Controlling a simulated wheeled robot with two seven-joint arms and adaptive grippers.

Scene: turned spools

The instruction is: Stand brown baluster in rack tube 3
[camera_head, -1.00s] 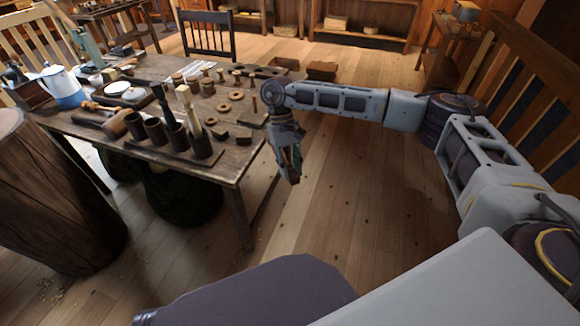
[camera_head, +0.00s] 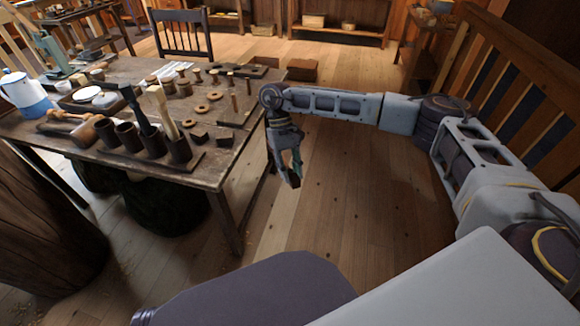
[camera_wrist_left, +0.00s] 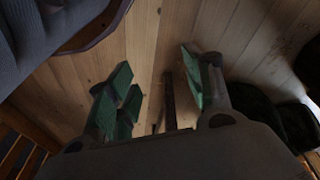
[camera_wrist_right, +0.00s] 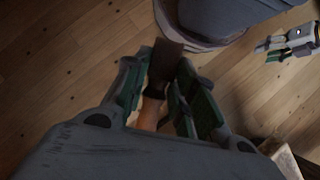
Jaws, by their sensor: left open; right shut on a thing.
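The rack is a dark board (camera_head: 203,160) with a row of several dark tubes (camera_head: 130,137) at the table's near edge. A dark stick (camera_head: 133,103) leans in the third tube from the left, and a pale stick (camera_head: 161,108) leans in the rightmost one. My right gripper (camera_head: 291,178) hangs low beside the table's right edge, pointing down. In the right wrist view it is shut on a brown piece, apparently the brown baluster (camera_wrist_right: 168,50); the fingers hide part of it. My left gripper (camera_wrist_left: 160,100) is open and empty over the floor; it is outside the head view.
The wooden table (camera_head: 215,178) also holds a mallet (camera_head: 68,130), a white and blue pot (camera_head: 25,92) and several small turned parts. A chair (camera_head: 182,35) stands behind it. A dark stump (camera_head: 45,220) stands front left. Floor (camera_head: 340,215) right of the table is clear.

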